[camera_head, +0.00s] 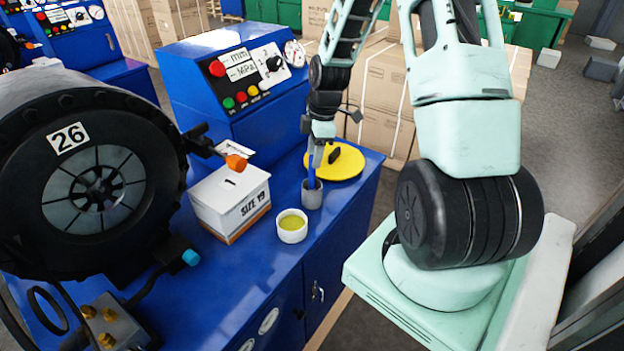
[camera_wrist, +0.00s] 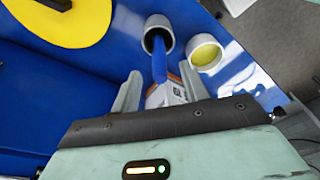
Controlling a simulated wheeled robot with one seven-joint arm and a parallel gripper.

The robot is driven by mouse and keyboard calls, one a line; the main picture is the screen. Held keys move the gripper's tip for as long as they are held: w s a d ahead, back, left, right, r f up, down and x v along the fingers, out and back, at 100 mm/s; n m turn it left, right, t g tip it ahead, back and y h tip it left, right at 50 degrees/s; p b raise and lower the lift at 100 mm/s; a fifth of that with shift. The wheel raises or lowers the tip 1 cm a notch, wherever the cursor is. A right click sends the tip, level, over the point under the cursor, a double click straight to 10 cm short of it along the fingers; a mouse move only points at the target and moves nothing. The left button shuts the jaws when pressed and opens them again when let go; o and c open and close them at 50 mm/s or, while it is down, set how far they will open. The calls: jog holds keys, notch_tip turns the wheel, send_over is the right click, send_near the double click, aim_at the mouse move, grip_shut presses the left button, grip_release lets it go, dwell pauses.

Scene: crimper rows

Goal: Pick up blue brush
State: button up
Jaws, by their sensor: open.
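The blue brush (camera_head: 311,171) stands upright in a small grey cup (camera_head: 312,195) on the blue bench. Its handle (camera_wrist: 159,62) also shows in the wrist view, rising out of the grey cup (camera_wrist: 158,27); its lower end is hidden inside. My gripper (camera_head: 318,150) is above the cup, pointing down at the handle. In the wrist view my gripper (camera_wrist: 160,78) is open, and the handle appears between the two grey fingers. I cannot tell whether either finger touches it.
A white cup of yellow-green stuff (camera_head: 292,227) stands beside the grey cup. A white box marked SIZE 19 (camera_head: 231,204) is to the left, and a yellow disc (camera_head: 343,166) lies behind. A large black crimper (camera_head: 95,180) fills the left. Cardboard boxes (camera_head: 385,85) stand beyond the bench.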

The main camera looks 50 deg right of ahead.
aim_at(311, 168)
jog(key=shift+w+a+f+p, duration=0.15)
jog(key=shift+f+p, duration=0.3)
jog(key=shift+f, duration=0.45)
jog(key=shift+w+a+f+p, duration=0.1)
jog(key=shift+f+p, duration=0.3)
jog(key=shift+f, duration=0.45)
jog(key=shift+w+a+f+p, duration=0.15)
jog(key=shift+f+p, duration=0.3)
jog(key=shift+f, duration=0.45)
grip_shut()
